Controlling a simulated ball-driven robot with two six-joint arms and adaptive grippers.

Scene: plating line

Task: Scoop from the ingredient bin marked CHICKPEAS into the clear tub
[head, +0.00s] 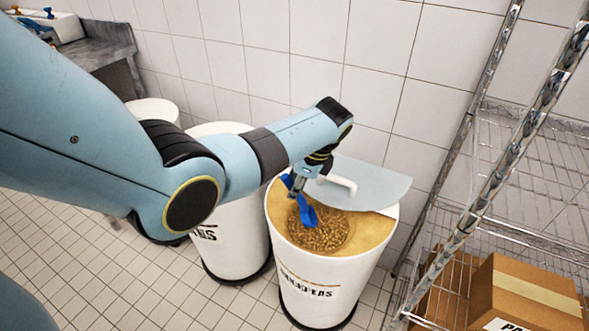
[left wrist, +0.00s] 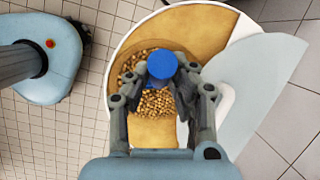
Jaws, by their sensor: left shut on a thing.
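The white CHICKPEAS bin (head: 318,296) stands on the floor at the right of centre in the head view. Chickpeas (head: 322,236) lie in a round hollow inside its tan top, and they also show in the left wrist view (left wrist: 153,104). A pale lid (head: 368,184) with a white handle covers the bin's back part. My left gripper (head: 298,187) is over the bin opening, shut on a blue scoop (head: 308,214), which reaches down to the chickpeas. The scoop's round blue end (left wrist: 162,65) shows between the fingers in the left wrist view. My right gripper and the clear tub are not in view.
Another white bin (head: 236,240) stands close on the left, with one more (head: 154,110) behind it. A wire rack (head: 535,180) with cardboard boxes (head: 530,290) stands close on the right. The tiled wall is behind the bins. Tiled floor is clear in front at the left.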

